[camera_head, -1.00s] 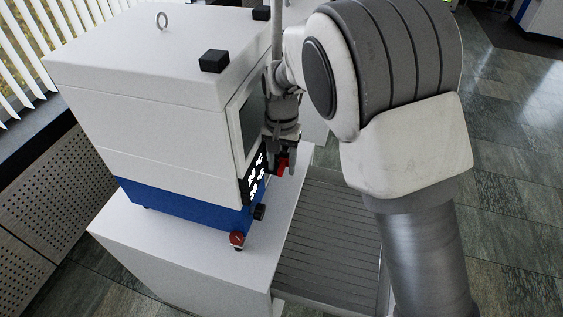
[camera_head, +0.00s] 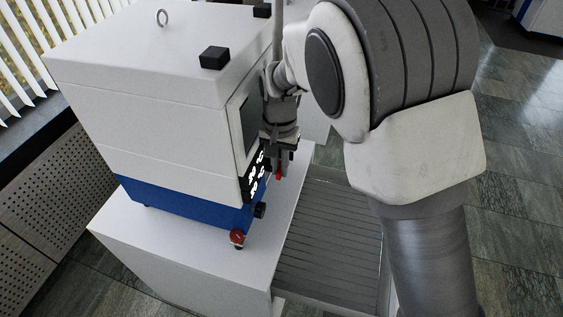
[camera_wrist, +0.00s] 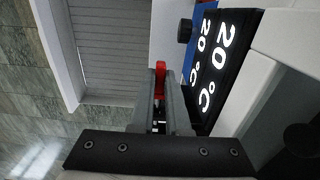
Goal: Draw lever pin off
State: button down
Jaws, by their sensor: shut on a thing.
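The press (camera_head: 150,120) is a white box with a blue base band, standing on a white cabinet. My gripper (camera_head: 275,172) is in front of the press's display side, pointing down. It is shut on a small red pin (camera_head: 279,176), which shows below the fingertips. In the wrist view the red pin (camera_wrist: 160,72) shows at the end of the fingers, beside the display panel (camera_wrist: 217,60). Most of the pin and any lever behind it are hidden by the fingers.
A black knob (camera_head: 260,210) and a red knob (camera_head: 237,237) are low on the press's front corner. The white cabinet top (camera_head: 190,245) has bare room near its front edge. A grey slatted surface (camera_head: 325,235) lies to the right, lower down.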

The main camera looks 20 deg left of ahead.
jog(key=shift+s+d+f+b, duration=0.1)
jog(key=shift+s+d+b, duration=0.1)
jog(key=shift+s, duration=1.15)
jog(key=shift+s+d+f+b, duration=0.1)
jog(key=shift+s+d+b, duration=0.05)
jog(key=shift+s, duration=1.15)
